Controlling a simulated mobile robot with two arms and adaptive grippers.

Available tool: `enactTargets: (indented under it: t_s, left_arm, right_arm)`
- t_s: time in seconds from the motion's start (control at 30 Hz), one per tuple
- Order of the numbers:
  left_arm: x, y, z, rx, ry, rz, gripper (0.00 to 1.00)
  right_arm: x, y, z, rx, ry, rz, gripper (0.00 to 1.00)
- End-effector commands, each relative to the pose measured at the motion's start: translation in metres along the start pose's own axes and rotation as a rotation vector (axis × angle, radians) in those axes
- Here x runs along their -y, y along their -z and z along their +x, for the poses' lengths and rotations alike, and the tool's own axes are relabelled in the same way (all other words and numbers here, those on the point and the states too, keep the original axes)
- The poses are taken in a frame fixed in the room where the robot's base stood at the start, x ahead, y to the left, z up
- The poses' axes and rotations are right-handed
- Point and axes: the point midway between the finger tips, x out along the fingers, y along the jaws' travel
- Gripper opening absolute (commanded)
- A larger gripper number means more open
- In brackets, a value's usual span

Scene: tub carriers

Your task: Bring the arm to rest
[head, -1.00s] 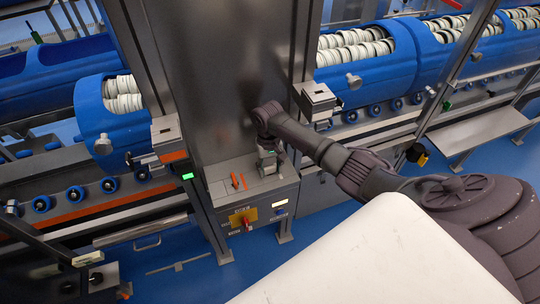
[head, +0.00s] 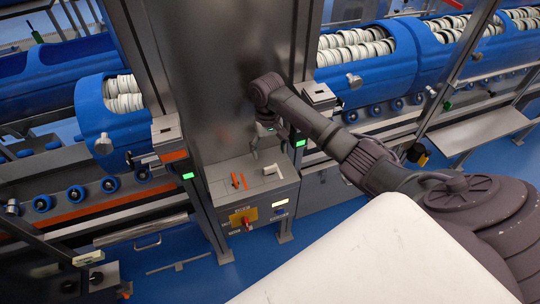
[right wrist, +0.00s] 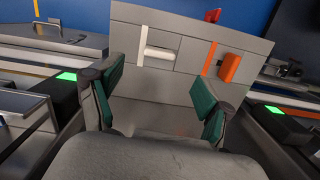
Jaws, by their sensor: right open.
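My right arm reaches in from the right, and my right gripper (head: 266,142) hangs in front of the steel column, above the grey control box (head: 262,191). In the right wrist view the right gripper (right wrist: 160,97) has its green-padded fingers spread wide with nothing between them. The white handle (head: 271,170) lies on the box's top, just below the gripper and apart from it. It also shows beyond the fingers in the right wrist view (right wrist: 158,53). My left gripper is not in view.
An orange handle (head: 239,181) sits beside the white one. A red knob on a yellow plate (head: 236,217) is on the box front. Green lights glow left (head: 188,176) and right (head: 300,143) of the column. Blue tubs (head: 366,72) with white rolls line the carriers.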

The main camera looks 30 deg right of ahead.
Motion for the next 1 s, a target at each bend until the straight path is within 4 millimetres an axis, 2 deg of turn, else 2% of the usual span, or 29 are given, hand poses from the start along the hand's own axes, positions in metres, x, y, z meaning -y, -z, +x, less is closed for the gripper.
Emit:
enactTargets:
  t_s: [0.1,0.27,0.47,0.57,0.67,0.77,0.83,0.9,1.0]
  left_arm:
    - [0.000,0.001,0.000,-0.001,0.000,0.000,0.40]
    - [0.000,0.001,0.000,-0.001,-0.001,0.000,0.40]
    - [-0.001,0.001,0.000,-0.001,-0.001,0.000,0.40]
    - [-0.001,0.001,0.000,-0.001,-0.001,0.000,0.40]
    - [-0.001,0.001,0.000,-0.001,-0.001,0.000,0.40]
    - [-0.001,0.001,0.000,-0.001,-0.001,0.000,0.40]
    - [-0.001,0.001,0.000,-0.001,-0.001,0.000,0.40]
    - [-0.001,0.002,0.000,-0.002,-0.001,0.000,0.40]
    - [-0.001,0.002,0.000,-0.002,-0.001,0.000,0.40]
  right_arm:
    - [0.000,0.000,-0.021,-0.002,0.000,0.000,0.79]
    - [0.000,0.000,-0.035,-0.001,0.000,0.001,0.79]
    - [0.000,0.000,-0.038,0.000,0.000,0.000,0.79]
    - [0.005,-0.008,-0.028,-0.003,-0.002,-0.028,0.79]
    - [0.021,-0.031,-0.001,-0.021,-0.003,-0.113,0.79]
    - [0.044,-0.073,0.034,-0.063,0.010,-0.239,0.79]
    - [0.058,-0.108,0.054,-0.106,0.029,-0.325,0.79]
    - [0.067,-0.144,0.066,-0.155,0.049,-0.393,0.79]
    - [0.071,-0.185,0.071,-0.221,0.068,-0.454,0.79]
